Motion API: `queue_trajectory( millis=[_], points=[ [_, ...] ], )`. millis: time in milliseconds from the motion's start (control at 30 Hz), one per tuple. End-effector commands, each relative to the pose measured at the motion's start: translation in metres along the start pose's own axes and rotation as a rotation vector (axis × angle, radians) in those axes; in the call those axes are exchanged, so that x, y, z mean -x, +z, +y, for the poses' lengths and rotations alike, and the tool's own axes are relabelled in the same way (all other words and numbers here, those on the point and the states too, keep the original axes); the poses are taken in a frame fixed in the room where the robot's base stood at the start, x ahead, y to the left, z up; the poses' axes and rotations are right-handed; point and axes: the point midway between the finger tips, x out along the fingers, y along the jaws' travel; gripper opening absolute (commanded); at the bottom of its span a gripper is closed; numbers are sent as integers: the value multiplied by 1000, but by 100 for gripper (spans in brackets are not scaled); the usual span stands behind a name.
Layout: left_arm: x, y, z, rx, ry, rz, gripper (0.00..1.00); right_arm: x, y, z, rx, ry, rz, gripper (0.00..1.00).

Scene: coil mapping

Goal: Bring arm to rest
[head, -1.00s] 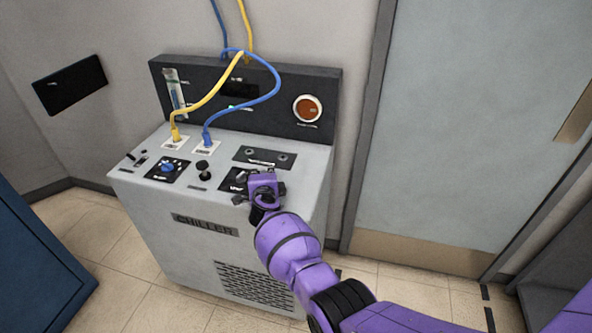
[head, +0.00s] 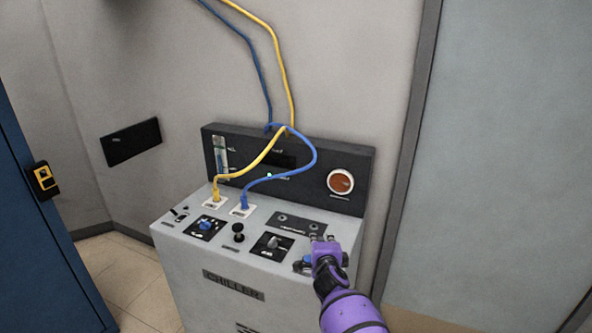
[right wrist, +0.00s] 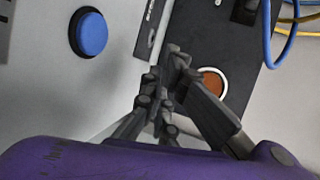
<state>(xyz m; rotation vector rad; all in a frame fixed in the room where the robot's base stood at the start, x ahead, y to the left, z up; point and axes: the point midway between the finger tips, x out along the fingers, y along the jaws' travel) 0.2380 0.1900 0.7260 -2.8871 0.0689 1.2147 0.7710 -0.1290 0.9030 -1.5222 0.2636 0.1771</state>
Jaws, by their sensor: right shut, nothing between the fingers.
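My right gripper (head: 322,240) is shut and empty at the right end of the chiller's (head: 195,250) top, near the base of the dark back panel (head: 210,150). In the right wrist view its fingers (right wrist: 165,78) are together with nothing between them. A blue button (right wrist: 93,33) shows to the left of the fingers there, apart from them. In the head view the button (head: 308,261) is partly hidden beside my gripper. My left gripper is not in view.
Yellow (head: 275,152) and blue (head: 293,171) cables rise from sockets on the chiller top and up the wall. A blue knob (head: 206,225) and a black knob (head: 238,232) stick up. A blue cabinet (head: 35,240) stands left, a grey door (head: 510,150) right.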

Motion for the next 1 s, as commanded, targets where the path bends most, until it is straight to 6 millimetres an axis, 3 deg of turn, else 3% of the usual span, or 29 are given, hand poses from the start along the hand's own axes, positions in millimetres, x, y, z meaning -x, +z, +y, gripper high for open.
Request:
queue_trajectory(
  millis=[200,267,367,467,667,800,1000],
  points=[
    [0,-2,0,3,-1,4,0,19,31,-86,216,-255,-92,0],
    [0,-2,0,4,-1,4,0,34,37,-91,316,-310,-119,0],
    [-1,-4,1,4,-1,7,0,62,45,-80,495,-363,-165,0],
    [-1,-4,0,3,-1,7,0,92,47,-48,680,-372,-206,0],
    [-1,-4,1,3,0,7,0,165,30,51,1063,-268,-277,0],
    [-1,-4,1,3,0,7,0,230,-4,131,1311,-116,-314,0],
    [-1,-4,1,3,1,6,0,337,-59,223,1573,122,-359,0]
  ],
)
